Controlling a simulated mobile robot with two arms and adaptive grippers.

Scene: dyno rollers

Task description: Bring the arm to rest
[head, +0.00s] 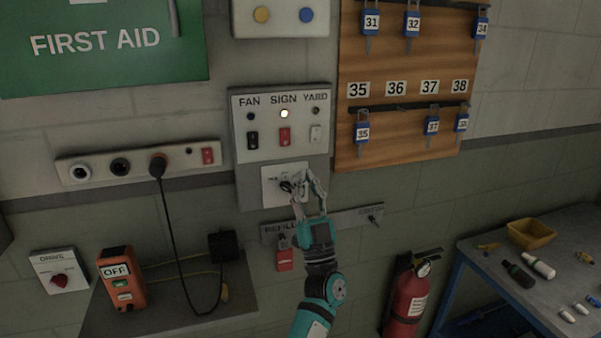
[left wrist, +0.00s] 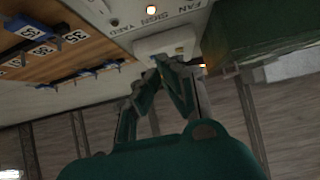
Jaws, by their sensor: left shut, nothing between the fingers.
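My left gripper (head: 303,184) is raised in front of the wall, just before a small white plate (head: 272,196) under the switch panel. Its fingers are shut and empty. A small dark part at the plate's middle is partly hidden by the fingers, and I cannot tell whether they touch it. In the left wrist view the fingertips of the left gripper (left wrist: 168,66) come together just below the white plate (left wrist: 165,42). My teal left forearm reaches up from the bottom of the head view. My right gripper is not in view.
The FAN, SIGN, YARD panel (head: 262,148) has its middle lamp (head: 284,113) lit. A tag rail (head: 345,220) lies close behind my wrist. A key board (head: 400,150), fire extinguisher (head: 406,298), workbench (head: 500,285) and shelf with an orange OFF box (head: 122,283) stand around.

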